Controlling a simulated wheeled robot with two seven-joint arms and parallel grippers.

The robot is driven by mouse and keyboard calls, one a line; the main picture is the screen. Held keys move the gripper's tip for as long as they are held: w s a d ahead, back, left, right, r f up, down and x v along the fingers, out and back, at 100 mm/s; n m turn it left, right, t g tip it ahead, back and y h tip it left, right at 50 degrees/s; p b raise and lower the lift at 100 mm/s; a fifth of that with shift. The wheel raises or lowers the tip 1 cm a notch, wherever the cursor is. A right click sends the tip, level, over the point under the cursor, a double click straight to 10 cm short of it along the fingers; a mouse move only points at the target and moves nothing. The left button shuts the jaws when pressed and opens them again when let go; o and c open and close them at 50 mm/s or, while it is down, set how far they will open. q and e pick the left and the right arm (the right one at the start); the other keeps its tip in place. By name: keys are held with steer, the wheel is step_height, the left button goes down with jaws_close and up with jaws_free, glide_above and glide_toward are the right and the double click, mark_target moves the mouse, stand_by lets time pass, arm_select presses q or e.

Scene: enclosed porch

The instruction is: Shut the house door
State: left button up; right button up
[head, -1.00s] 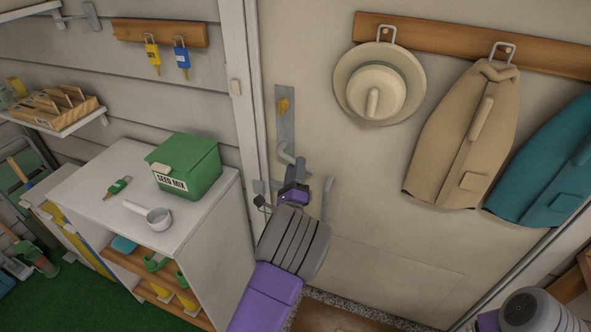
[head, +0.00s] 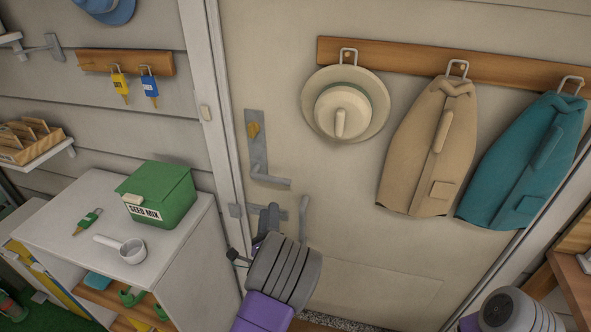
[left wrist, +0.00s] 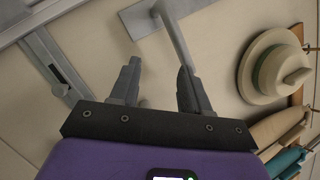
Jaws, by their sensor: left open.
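The house door (head: 350,235) is a cream panel filling the middle of the head view. Its left edge lies along the white frame (head: 207,100) with no clear gap; I cannot tell whether it is latched. A grey plate with a brass-coloured lock and a lever handle (head: 272,181) sits near that edge; the lever is about level. The lever also shows in the left wrist view (left wrist: 174,38). My left gripper (head: 278,214) is open and empty, just below the lever and close to the door. Its fingers (left wrist: 158,85) stand apart beside the lever. My right gripper is out of view.
A rail (head: 400,60) on the door holds a hat (head: 345,105), a tan coat (head: 428,150) and a teal coat (head: 525,160). Left of the door, a white cabinet (head: 60,225) carries a green seed box (head: 158,194) and a scoop (head: 125,246).

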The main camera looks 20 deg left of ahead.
arm_select(q)
steer(key=s+f+n+g+h+p, duration=0.1)
steer(key=s+f+n+g, duration=0.25)
steer(key=f, duration=0.45)
steer(key=s+f+n+g+h+p, duration=0.1)
steer(key=s+f+n+g, duration=0.3)
steer(key=f, duration=0.5)
steer(key=s+f+n+g+h+p, duration=0.1)
steer(key=s+f+n+g, duration=0.1)
steer(key=f+n+g, duration=0.5)
steer(key=s+d+f+n+g+h, duration=0.2)
steer(key=s+d+n, duration=0.3)
steer(key=s, duration=0.4)
steer(key=s+d+f+n+g+h+p, duration=0.1)
steer(key=s+d+f+n+g+h, duration=0.2)
steer(key=s+d, duration=0.5)
steer(key=shift+s+f+n+g+h, duration=0.35)
steer(key=shift+s+n+g+h, duration=0.3)
steer(key=shift+n+g+h, duration=0.25)
